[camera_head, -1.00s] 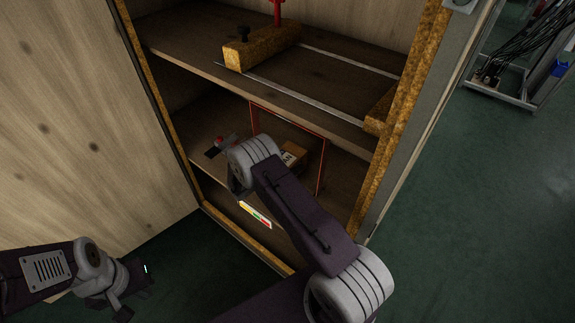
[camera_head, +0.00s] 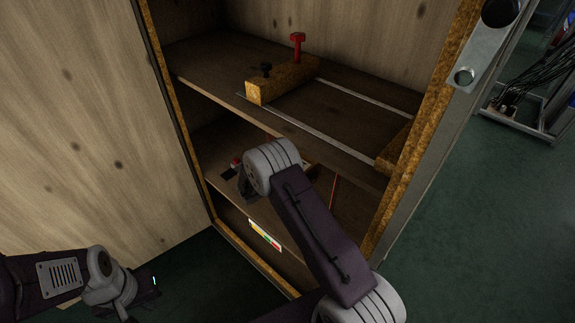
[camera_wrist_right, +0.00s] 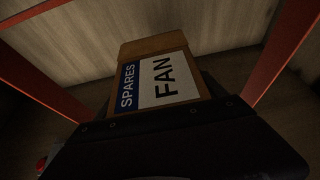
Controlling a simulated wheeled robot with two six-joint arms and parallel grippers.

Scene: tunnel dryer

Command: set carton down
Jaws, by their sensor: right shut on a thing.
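The carton (camera_wrist_right: 152,47) is a brown box with a blue and white label reading "SPARES FAN". It fills the middle of the right wrist view. My right gripper (camera_wrist_right: 160,108) is shut on it, with dark gripper parts on both sides of the label. In the head view my right arm reaches into the lower compartment of the wooden cabinet and hides nearly all of the carton. Whether the carton touches the lower shelf (camera_head: 228,198) cannot be told. My left gripper (camera_head: 143,290) is low at the left, outside the cabinet, its fingers unclear.
A thin red frame (camera_wrist_right: 283,62) stands on both sides of the carton; part shows in the head view (camera_head: 333,192). The upper shelf (camera_head: 335,108) holds a wooden block (camera_head: 283,80) and metal rails. A small red-topped item (camera_head: 235,163) lies left of my right arm.

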